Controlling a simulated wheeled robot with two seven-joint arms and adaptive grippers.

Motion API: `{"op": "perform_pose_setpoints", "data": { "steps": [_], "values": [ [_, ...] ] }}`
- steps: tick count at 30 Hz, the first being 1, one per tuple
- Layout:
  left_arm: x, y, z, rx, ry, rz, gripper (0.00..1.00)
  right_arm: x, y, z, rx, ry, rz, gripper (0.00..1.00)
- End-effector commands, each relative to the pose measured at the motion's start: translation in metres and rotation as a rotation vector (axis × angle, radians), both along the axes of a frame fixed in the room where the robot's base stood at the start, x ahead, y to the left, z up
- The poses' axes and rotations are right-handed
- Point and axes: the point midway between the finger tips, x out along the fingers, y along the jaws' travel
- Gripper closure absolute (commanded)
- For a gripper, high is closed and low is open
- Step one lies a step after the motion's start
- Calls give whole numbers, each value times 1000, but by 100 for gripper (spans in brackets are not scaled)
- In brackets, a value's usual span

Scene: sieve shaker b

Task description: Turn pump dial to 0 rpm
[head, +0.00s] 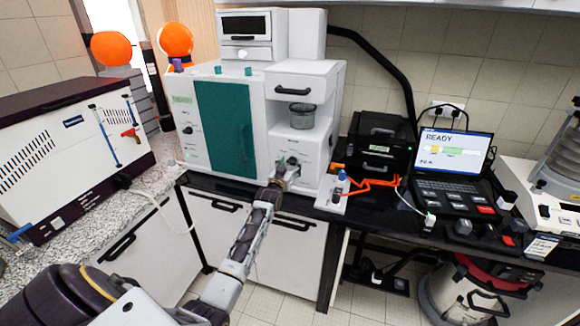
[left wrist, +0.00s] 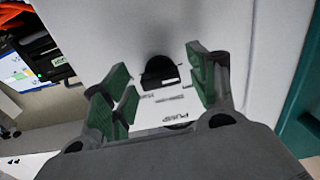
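The pump dial (left wrist: 160,72) is a dark round knob on the white front panel of the pump unit (head: 312,148). In the left wrist view, upside-down PUMP lettering shows on the panel nearby. My left gripper (left wrist: 158,70) is open, its green-padded fingers on either side of the dial with gaps between. Whether the fingertips reach the panel I cannot tell. In the head view my left gripper (head: 287,168) is at the front of the pump unit, and the dial is largely hidden there. The dial's setting is not readable. My right gripper is not in view.
A teal-doored cabinet (head: 223,125) stands left of the pump unit. To the right are a small stand with orange tubing (head: 372,184), a black box (head: 378,140) and a laptop (head: 452,152) reading READY. A dark counter edge runs below.

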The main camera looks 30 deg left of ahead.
Motion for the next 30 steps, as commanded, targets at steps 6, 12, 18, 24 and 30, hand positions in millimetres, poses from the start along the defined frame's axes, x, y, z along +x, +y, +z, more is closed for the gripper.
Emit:
{"op": "perform_pose_setpoints", "data": {
  "steps": [6, 12, 18, 24, 30],
  "values": [
    [0, 0, 1, 1, -2, 0, 41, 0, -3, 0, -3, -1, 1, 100],
    [-4, -1, 0, 1, -1, 0, 41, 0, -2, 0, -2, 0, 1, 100],
    [-16, -4, 0, 1, -1, 0, 41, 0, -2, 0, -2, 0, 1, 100],
    [-32, -8, 1, 1, -2, 0, 41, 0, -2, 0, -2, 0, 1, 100],
    [-50, -12, 0, 0, 0, 0, 41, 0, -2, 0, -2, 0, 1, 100]
  ]
}}
